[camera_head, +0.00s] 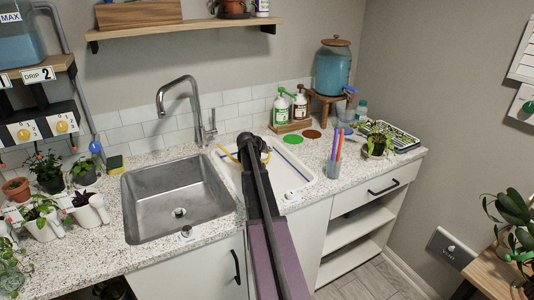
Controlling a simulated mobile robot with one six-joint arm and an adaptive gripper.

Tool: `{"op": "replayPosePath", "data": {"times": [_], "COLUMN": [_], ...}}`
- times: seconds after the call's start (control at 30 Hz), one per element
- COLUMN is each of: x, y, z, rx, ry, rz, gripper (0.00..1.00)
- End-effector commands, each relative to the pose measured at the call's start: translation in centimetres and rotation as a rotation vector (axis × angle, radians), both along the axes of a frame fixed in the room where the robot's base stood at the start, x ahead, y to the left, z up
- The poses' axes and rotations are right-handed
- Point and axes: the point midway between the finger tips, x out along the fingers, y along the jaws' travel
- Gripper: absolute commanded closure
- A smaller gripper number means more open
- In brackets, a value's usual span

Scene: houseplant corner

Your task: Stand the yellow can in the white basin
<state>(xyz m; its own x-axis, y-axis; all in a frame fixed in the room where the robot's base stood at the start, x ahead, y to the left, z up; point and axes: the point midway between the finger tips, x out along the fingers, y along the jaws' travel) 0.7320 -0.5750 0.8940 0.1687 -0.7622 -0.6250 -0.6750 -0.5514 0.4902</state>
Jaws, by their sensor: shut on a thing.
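My gripper (252,142) is over the white basin (296,194) in the counter, right of the sink. It is shut on the yellow can (230,154). Only thin curved yellow parts of the can show, to the left and right of my gripper; my gripper and arm hide its body. The basin is a shallow white tray with a blue line inside, and my arm covers its left part. I cannot tell whether the can touches the basin floor.
A steel sink (178,200) with a tall faucet (190,100) is left of the basin. A cup of coloured sticks (334,165) stands by the basin's right edge. Spray bottles (282,108), a green disc (293,139) and a brown disc (313,134) are behind. Potted plants (376,146) stand at both sides.

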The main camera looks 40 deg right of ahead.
Motion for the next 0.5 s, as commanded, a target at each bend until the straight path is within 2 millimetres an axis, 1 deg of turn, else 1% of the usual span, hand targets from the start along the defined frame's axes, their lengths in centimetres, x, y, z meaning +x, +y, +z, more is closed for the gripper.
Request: {"op": "replayPosePath", "data": {"times": [0.3, 0.33, 0.37, 0.4, 0.43, 0.5], "x": [0.01, 0.0, -0.01, 0.0, 0.0, -0.01], "y": [-0.01, 0.0, 0.01, 0.01, 0.01, 0.0], "z": [-0.41, -0.32, -0.28, -0.28, -0.28, -0.27], "rx": [0.0, 0.0, 0.0, 0.0, 0.0, 0.0], "ry": [0.0, 0.0, 0.0, 0.0, 0.0, 0.0], "rz": [0.0, 0.0, 0.0, 0.0, 0.0, 0.0], "gripper": [1.0, 0.79, 0.7, 0.58, 0.5, 0.5]}}
